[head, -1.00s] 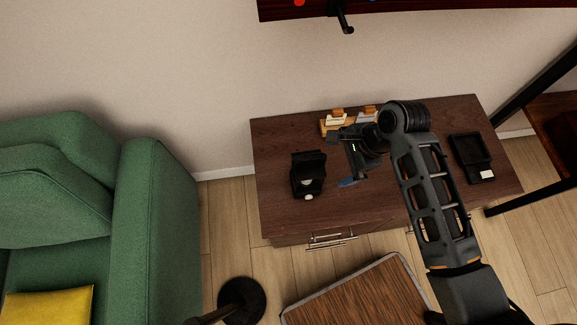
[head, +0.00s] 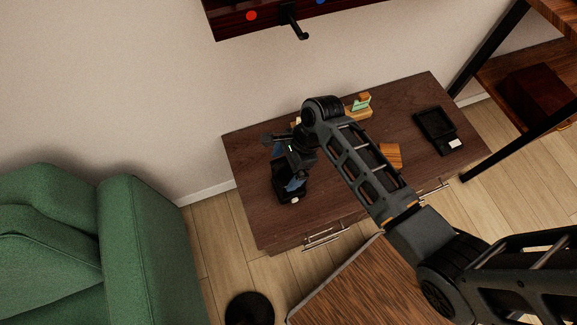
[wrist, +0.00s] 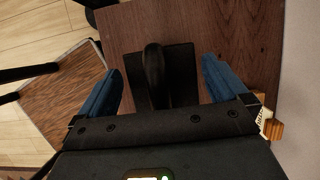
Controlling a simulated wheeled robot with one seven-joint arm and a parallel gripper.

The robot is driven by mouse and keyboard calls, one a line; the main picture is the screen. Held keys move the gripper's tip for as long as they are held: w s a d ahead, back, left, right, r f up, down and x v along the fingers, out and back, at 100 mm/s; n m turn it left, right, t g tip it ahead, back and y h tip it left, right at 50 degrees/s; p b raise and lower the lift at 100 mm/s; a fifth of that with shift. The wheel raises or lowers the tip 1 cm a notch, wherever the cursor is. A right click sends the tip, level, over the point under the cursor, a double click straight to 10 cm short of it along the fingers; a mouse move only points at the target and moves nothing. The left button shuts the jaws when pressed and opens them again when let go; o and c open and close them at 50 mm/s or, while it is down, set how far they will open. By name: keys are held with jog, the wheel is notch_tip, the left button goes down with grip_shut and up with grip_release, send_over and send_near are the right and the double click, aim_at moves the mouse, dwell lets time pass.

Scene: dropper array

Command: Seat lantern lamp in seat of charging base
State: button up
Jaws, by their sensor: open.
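A black lamp-like object (head: 289,191) with a small pale part at its front stands on the left of the brown cabinet top; I take it as the lantern lamp. In the wrist view its dark upright handle (wrist: 154,72) rises between my blue fingers. My gripper (head: 292,178) is open above it, one finger on each side of the handle; contact cannot be told. A flat black tray-like base (head: 434,121) with a raised rim and a white label lies at the right of the cabinet top, likely the charging base. Its recess looks empty.
A wooden holder (head: 357,113) with a pale green piece stands at the back, partly hidden by my arm. A wooden block (head: 391,153) sits near the middle. A dark wall rack with a hook (head: 300,32) hangs above. A green armchair (head: 135,240) is at left.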

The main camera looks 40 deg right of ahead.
aim_at(284, 162)
jog(key=shift+c, duration=0.5)
jog(key=shift+r, duration=0.1)
jog(key=c, duration=1.7)
jog(key=shift+c, duration=0.2)
jog(key=shift+r, duration=2.05)
jog(key=s+d+r, duration=0.5)
jog(key=d+r, duration=0.1)
jog(key=d, duration=0.4)
jog(key=shift+d+r, duration=0.25)
jog(key=shift+r, duration=0.15)
